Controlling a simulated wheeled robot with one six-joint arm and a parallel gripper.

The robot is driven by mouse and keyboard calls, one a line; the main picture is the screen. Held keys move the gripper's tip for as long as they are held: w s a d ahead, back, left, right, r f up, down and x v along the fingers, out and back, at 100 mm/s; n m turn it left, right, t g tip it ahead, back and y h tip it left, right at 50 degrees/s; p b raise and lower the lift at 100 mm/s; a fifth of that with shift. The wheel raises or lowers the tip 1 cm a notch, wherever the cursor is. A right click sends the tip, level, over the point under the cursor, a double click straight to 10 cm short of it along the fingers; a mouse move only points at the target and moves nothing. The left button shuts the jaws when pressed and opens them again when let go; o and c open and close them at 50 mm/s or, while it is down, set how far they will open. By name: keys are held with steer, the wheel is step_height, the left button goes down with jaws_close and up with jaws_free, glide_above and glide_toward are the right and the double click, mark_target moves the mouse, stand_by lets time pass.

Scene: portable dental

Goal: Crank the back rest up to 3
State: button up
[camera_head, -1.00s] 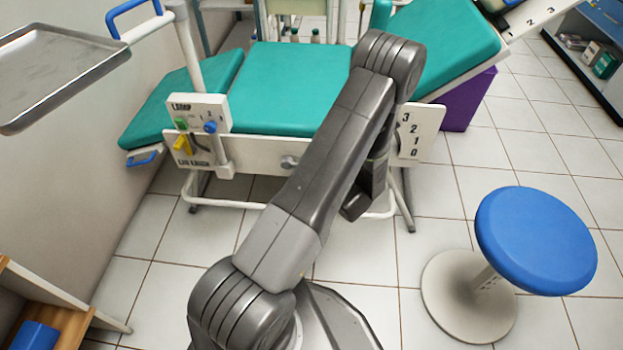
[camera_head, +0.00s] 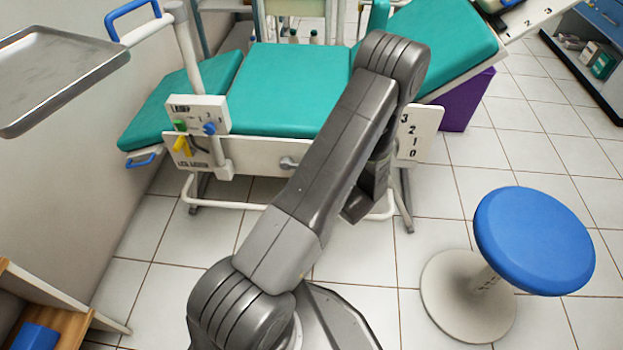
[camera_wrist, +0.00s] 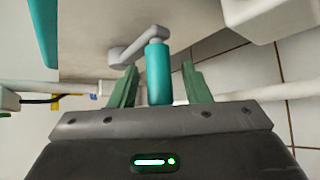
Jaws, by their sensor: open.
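The dental chair's back rest (camera_head: 440,45) is a green pad tilted up at the right in the head view. A white plate with the scale 3, 2, 1, 0 (camera_head: 420,132) sits on the chair's side below it; my arm covers the part beside it. In the wrist view a grey crank arm (camera_wrist: 135,47) ends in a teal handle (camera_wrist: 158,75). My gripper (camera_wrist: 158,88) is open, with one green finger on each side of the handle. Gaps show between handle and fingers. The gripper is hidden in the head view.
A blue-topped stool (camera_head: 533,240) stands at the right. A purple box (camera_head: 467,100) is behind the scale plate. Tiled floor lies open between chair and stool.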

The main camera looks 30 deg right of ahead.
steer(key=p+v, duration=0.3)
steer(key=v, duration=0.9)
steer(key=shift+s+r, duration=0.15)
steer(key=shift+s, duration=0.2)
steer(key=shift+w, duration=0.1)
steer(key=b+x, duration=0.3)
steer(key=x, duration=1)
steer(key=shift+w, duration=0.3)
steer(key=p+v, duration=0.3)
steer(key=v, duration=1.1)
steer(key=s+f+b+x, duration=0.1)
steer(key=b+x, duration=0.3)
steer(key=x, duration=1.1)
steer(key=shift+f+m+t+b, duration=0.3)
steer(key=shift+f+b, duration=0.05)
steer(key=shift+b, duration=0.05)
